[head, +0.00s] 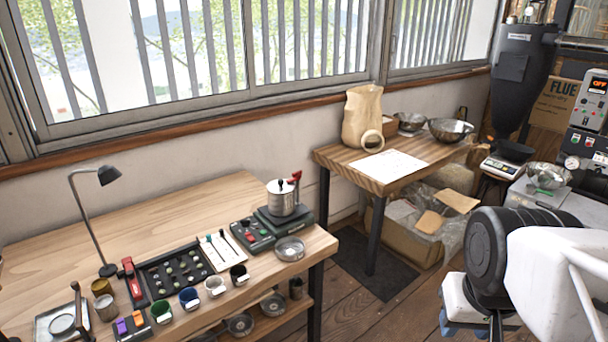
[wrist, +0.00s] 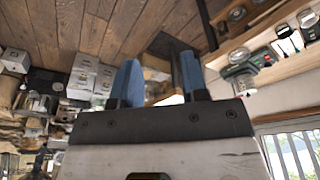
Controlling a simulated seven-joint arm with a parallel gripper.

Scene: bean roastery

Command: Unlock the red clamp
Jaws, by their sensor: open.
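A red-handled item (head: 131,278) that looks like the red clamp stands on a dark base on the near wooden table, left of a black tray of small pieces. A second red handle (head: 296,177) shows beside the lidded metal pot (head: 282,197) on the same table; I cannot tell how it is attached. My gripper, with two blue fingers, is open and empty in the wrist view (wrist: 160,64). In the head view my arm is at the lower right, well away from both red parts. Whether the clamp is locked is too small to tell.
The near table (head: 200,207) also holds a black desk lamp (head: 108,176), a black tray (head: 176,272), several small cups and a metal dish (head: 289,248). A second table (head: 335,159) with a paper bag (head: 363,112) and bowls stands farther back. Floor between them is partly clear.

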